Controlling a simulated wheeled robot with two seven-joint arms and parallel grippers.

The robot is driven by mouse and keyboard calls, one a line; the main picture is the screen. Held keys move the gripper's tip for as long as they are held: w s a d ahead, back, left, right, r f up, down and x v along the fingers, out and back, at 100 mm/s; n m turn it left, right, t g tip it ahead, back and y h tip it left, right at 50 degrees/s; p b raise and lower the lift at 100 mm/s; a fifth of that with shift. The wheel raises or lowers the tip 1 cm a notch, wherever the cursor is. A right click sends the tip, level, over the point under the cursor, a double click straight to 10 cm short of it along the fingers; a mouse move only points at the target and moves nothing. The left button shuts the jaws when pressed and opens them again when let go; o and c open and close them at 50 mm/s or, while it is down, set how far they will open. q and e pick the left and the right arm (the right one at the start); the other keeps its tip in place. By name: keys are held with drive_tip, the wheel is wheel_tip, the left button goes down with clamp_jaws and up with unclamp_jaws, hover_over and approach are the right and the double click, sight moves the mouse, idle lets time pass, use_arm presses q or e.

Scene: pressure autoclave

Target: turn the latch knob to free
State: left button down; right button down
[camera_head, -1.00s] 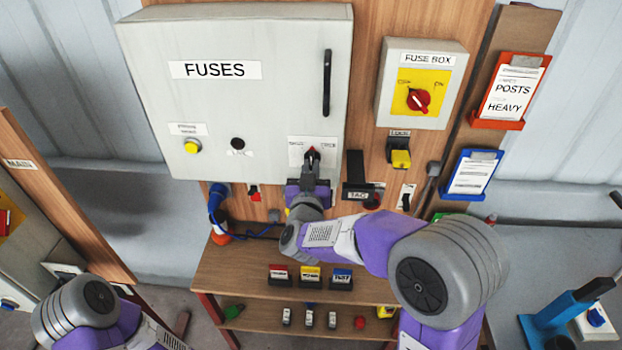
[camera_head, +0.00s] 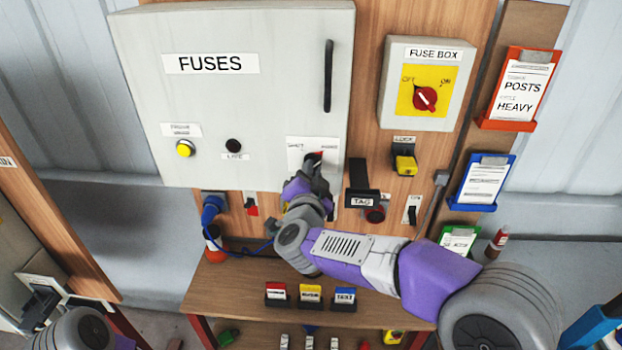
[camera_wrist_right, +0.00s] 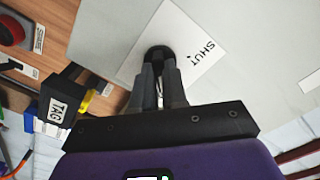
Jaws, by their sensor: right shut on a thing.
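The latch knob (camera_head: 314,156) is on the lower right of the grey FUSES door (camera_head: 270,95), in front of a white label plate (camera_head: 297,145). In the head view only a small dark and red part of it shows past my fingers. My right gripper (camera_head: 315,170) is shut on the knob and tilted. In the right wrist view both fingers (camera_wrist_right: 159,80) close around the round black knob (camera_wrist_right: 158,54). The word SHUT shows on the plate (camera_wrist_right: 186,38) beside it; the other word is hidden there.
A black TAG holder (camera_head: 362,196) sits right of my right gripper. A fuse box (camera_head: 445,60) with a red switch and a yellow LOCK piece (camera_head: 405,165) are further right. A wooden shelf (camera_head: 230,285) lies below. A black door handle (camera_head: 328,75) is above the knob.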

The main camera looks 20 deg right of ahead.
drive_tip(key=shift+m, duration=0.3)
idle(0.4)
drive_tip(key=c, duration=1.2)
unclamp_jaws()
drive_tip(key=shift+o, duration=0.2)
drive_tip(key=v, duration=0.7)
drive_tip(key=shift+s, duration=0.25)
drive_tip(key=shift+a, duration=0.1)
